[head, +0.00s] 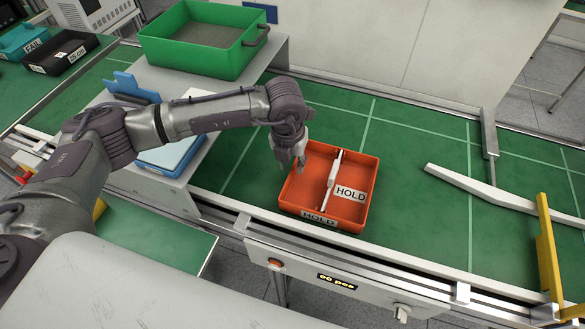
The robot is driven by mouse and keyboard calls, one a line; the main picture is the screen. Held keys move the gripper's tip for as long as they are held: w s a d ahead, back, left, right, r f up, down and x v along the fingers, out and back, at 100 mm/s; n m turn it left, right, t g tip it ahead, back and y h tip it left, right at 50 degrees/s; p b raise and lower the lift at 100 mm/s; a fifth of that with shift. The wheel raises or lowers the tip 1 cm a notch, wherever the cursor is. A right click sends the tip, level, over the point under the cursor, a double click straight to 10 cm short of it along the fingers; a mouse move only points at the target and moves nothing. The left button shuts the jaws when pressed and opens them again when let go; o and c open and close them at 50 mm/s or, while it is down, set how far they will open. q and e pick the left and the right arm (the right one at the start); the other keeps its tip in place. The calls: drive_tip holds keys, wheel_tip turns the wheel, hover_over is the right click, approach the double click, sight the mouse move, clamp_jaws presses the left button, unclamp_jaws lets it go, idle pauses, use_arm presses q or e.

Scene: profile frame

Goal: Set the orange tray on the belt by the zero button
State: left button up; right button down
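The orange tray (289,196) lies flat on the green belt (420,226), close to the belt's front rail. It has a white divider and HOLD labels. A small orange-red button (275,263) is on the front panel, left of the "00 pcs" display (337,282); any marking on it is too small to read. My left gripper (291,164) points down at the tray's left wall, towards its back corner. Its fingers look apart, and I cannot tell whether they touch the wall. My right gripper is out of view.
A green bin (190,52) stands on the grey stand left of the belt, with blue items below it. A white guide bar (500,198) and a yellow post (547,250) are at the right. The belt right of the tray is clear.

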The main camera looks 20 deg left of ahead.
use_arm(q)
wheel_tip(320, 180, up, 9)
drive_tip(key=s+b, duration=0.1)
drive_tip(key=shift+a, duration=0.15)
drive_tip(key=shift+s+f, duration=0.15)
drive_tip(key=shift+f, duration=0.05)
idle(0.3)
